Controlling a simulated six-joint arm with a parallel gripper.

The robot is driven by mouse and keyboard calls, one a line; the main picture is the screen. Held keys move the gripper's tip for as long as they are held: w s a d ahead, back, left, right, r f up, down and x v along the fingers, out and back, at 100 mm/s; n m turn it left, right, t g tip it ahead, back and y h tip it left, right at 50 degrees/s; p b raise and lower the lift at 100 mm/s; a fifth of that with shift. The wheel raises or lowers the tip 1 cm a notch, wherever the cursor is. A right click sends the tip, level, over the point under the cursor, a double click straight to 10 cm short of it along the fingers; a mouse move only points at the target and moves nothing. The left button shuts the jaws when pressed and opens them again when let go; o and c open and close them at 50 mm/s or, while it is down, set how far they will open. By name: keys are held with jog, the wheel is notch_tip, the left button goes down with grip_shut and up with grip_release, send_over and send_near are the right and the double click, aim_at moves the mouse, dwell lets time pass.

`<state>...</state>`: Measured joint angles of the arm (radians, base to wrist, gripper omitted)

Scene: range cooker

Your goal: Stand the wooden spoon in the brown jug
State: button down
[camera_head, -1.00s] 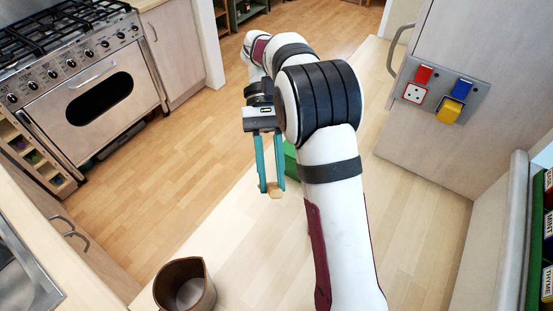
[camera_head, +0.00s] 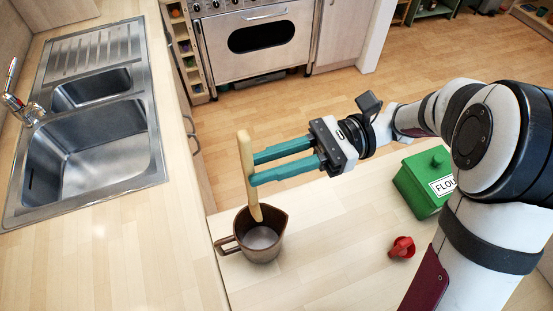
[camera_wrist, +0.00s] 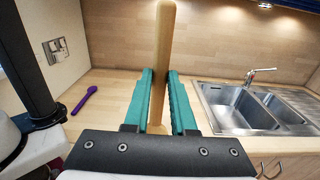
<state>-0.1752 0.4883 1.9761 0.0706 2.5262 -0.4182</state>
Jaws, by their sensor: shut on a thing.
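The wooden spoon (camera_head: 248,185) is pale and held close to upright, tilted slightly, between the fingers of my gripper (camera_head: 253,169). Its lower end overlaps the jug's mouth in the head view; I cannot tell how far inside it reaches. The brown jug (camera_head: 262,257) stands upright on the light counter, handle to the left and spout to the right. My gripper comes from the right, above the jug, with teal fingers shut on the spoon. In the wrist view the spoon (camera_wrist: 166,35) rises between the fingers; the jug is not visible there.
A green flour box (camera_head: 424,184) and a small red object (camera_head: 401,247) stand right of the jug. A steel sink (camera_head: 90,150) is at the left. A purple utensil (camera_wrist: 85,100) lies on the counter in the wrist view. Counter in front of the jug is clear.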

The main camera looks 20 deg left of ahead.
notch_tip(320, 180, down, 13)
dwell(0.8)
jog(key=c, duration=0.7)
grip_release()
jog(key=shift+o, duration=0.2)
jog(key=v, duration=1.2)
